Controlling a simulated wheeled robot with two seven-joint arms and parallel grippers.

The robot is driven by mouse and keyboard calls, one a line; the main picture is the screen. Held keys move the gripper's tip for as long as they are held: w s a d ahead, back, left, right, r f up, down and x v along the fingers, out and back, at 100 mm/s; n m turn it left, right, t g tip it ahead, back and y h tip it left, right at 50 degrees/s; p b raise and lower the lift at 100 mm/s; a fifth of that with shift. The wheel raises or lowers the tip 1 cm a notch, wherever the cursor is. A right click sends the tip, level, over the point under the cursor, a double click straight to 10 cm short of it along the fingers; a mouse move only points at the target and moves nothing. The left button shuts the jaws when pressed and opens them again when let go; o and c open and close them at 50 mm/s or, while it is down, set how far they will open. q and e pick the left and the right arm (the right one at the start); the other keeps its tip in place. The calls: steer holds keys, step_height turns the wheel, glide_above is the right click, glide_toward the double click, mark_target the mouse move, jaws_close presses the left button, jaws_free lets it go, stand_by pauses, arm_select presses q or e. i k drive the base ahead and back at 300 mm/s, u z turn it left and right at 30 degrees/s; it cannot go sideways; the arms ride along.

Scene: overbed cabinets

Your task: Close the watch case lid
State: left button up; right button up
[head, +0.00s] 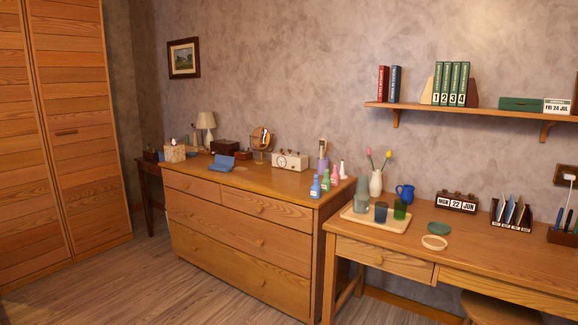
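A small blue case (221,163) sits on the top of the wooden dresser, toward its left end. It looks like the watch case, with its lid tilted up and open, but it is small here and its inside is not clear. Neither of my grippers is in view.
Near the blue case stand a brown box (224,146), a round mirror (261,140) and a white clock radio (290,161). Bottles (316,187) crowd the dresser's right end. A desk (400,243) with a tray and vase stands at right. The floor (150,275) before the dresser is clear.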

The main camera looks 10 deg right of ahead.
mark_target(224, 160)
steer(key=u, duration=0.55)
steer(key=i, duration=4.45)
steer(key=u, duration=1.5)
steer(key=i, duration=0.3)
steer(key=z, duration=2)
